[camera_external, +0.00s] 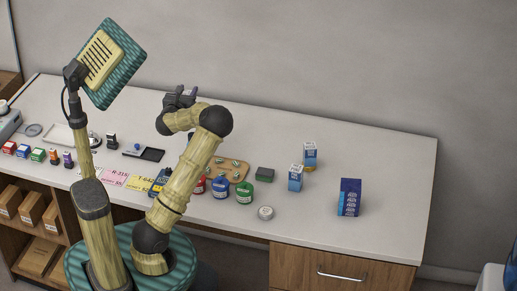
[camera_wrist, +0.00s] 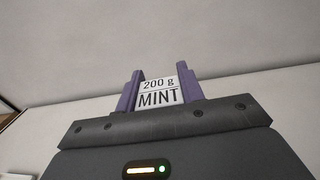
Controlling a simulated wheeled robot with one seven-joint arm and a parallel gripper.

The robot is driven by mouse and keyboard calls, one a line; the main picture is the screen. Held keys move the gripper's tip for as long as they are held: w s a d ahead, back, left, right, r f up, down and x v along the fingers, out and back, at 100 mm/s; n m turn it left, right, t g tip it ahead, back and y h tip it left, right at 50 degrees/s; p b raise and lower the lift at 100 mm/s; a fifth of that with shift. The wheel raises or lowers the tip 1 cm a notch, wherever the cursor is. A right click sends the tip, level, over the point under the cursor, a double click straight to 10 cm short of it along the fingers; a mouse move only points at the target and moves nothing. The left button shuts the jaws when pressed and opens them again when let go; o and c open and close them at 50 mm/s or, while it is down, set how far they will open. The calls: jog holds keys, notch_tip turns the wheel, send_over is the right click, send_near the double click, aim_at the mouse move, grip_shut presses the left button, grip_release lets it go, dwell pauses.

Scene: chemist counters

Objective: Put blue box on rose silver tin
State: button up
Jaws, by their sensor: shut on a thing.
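My gripper (camera_external: 180,97) is raised over the back middle of the counter. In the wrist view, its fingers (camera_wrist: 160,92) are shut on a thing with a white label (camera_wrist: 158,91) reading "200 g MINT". Its body is mostly hidden, and I cannot make it out in the external view. A dark blue box (camera_external: 349,198) stands upright at the right. Two blue and white boxes stand left of it, one nearer (camera_external: 295,178) and one farther (camera_external: 310,152). The farther one appears to be on a gold-coloured round thing. A small round silver tin (camera_external: 265,212) lies near the front edge; its label is unreadable.
A green block (camera_external: 265,174) and blue (camera_external: 220,188) and green (camera_external: 244,192) jars stand left of the boxes. A wooden board (camera_external: 239,177) with small items lies behind the jars. A black tray (camera_external: 151,154) and coloured cards lie farther left. The counter's right end is clear.

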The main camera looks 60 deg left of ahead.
jog(key=w+d+f+p, duration=0.1)
jog(key=w+d+p, duration=0.2)
jog(key=w+d, duration=0.5)
jog(key=w+d+f+p, duration=0.2)
jog(key=w+d+p, duration=0.15)
jog(key=d, duration=0.85)
jog(key=s+d+r+p, duration=0.2)
jog(key=d+p, duration=0.1)
jog(key=d, duration=0.9)
jog(key=s+d+r+p, duration=0.1)
jog(key=d+r+p, duration=0.15)
jog(key=d, duration=0.95)
jog(key=shift+t, duration=0.3)
notch_tip(320, 180, down, 5)
jog(key=shift+s+a+f, duration=0.1)
jog(key=shift+a, duration=0.05)
notch_tip(320, 180, down, 6)
jog(key=shift+f, duration=0.1)
